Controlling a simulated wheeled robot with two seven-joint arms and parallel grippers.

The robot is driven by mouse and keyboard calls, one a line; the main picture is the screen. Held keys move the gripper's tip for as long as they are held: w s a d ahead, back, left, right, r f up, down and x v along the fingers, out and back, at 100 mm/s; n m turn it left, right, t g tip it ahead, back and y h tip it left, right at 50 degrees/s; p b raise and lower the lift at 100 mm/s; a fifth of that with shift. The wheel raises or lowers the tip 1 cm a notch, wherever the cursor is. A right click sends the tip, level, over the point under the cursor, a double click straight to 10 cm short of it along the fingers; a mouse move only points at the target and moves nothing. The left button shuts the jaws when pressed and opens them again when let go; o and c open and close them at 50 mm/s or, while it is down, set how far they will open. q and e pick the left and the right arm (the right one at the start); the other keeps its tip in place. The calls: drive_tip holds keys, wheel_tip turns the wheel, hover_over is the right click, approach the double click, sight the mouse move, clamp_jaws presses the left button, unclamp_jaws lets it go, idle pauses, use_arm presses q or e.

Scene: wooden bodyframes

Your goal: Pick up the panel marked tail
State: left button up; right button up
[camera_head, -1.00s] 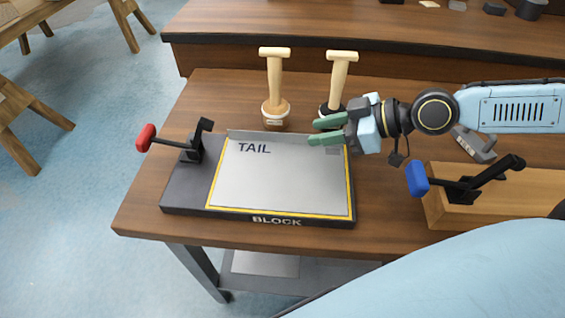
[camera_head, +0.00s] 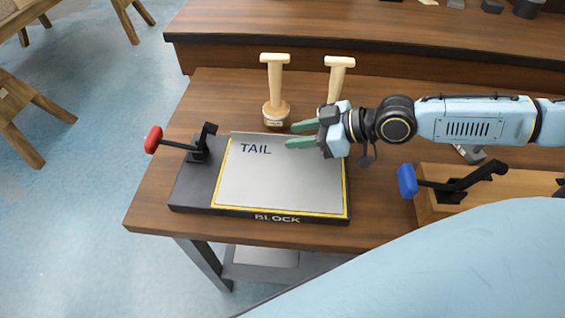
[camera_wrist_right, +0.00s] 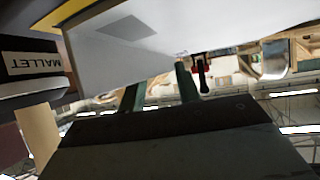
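The grey panel marked TAIL (camera_head: 280,180) lies flat on the dark block fixture (camera_head: 190,189), inside a yellow border. My right gripper (camera_head: 288,134) is at the panel's far edge, right of the word TAIL. Its two green fingers are apart, with nothing visibly held. In the right wrist view the fingers (camera_wrist_right: 158,88) reach the edge of the panel (camera_wrist_right: 115,62); I cannot tell whether they touch it. My left gripper is not in view.
Two wooden mallets (camera_head: 275,86) stand behind the fixture, the right one close to my gripper. A red-handled clamp (camera_head: 197,146) is on the fixture's left. A blue-handled clamp (camera_head: 456,190) sits on a wooden block (camera_head: 433,207) to the right.

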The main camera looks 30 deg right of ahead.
drive_tip(key=shift+w+a+f, duration=0.15)
clamp_jaws()
idle(0.6)
